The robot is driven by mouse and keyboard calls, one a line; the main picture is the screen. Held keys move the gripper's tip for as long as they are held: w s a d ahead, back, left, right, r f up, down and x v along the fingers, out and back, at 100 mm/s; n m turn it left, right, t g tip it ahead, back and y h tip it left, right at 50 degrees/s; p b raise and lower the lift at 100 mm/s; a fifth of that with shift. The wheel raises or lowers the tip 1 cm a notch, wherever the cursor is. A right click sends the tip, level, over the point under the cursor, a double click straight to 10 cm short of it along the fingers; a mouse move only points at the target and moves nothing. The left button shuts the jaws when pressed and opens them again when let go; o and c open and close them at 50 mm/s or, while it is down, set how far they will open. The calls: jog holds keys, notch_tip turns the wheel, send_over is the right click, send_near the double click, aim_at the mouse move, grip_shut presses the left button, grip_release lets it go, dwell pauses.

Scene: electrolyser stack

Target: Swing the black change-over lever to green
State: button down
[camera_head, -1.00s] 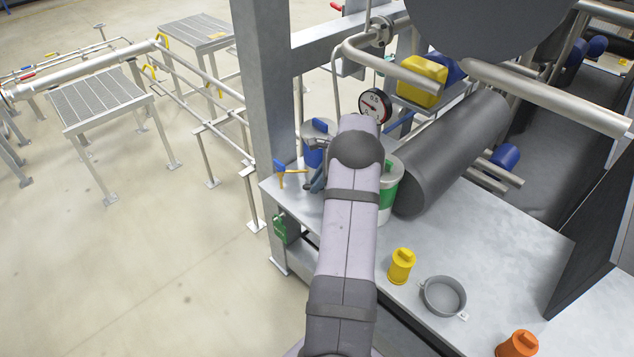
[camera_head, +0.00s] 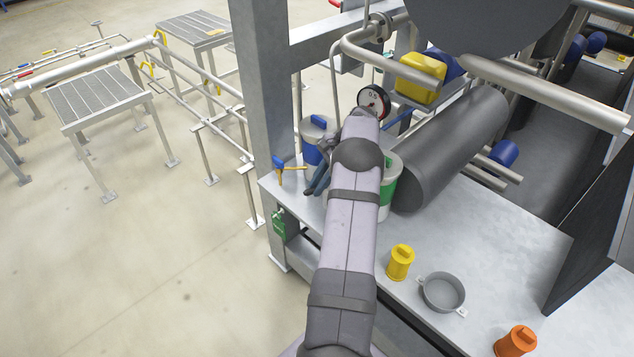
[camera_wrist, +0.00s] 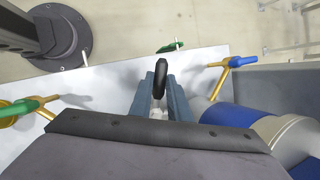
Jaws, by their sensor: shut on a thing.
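The black change-over lever (camera_wrist: 161,74) shows in the wrist view as a dark rounded bar between my fingertips. My gripper (camera_wrist: 160,97) is shut on it, above the bench. A green handle (camera_wrist: 22,106) on a brass stem lies left of the lever, and a blue handle (camera_wrist: 240,62) on a brass stem lies right of it. In the head view my gripper (camera_head: 319,178) is partly hidden by my arm at the bench's left end, and the lever cannot be made out. The blue handle (camera_head: 279,162) shows just left of it there.
A blue-banded canister (camera_head: 312,157) and a green-banded canister (camera_head: 388,187) stand close to my arm. A gauge (camera_head: 374,101) and a large dark cylinder (camera_head: 452,150) are behind.

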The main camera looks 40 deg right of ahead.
jog(key=shift+s+n, duration=0.15)
jog(key=shift+n, duration=0.25)
jog(key=c, duration=1.7)
grip_release()
jog(key=shift+o, duration=0.2)
jog(key=b+v, duration=0.1)
jog(key=v, duration=0.6)
jog(key=shift+r+b, duration=0.15)
jog(key=shift+b, duration=0.15)
jog(key=shift+d, duration=0.1)
jog(key=shift+c, duration=0.7)
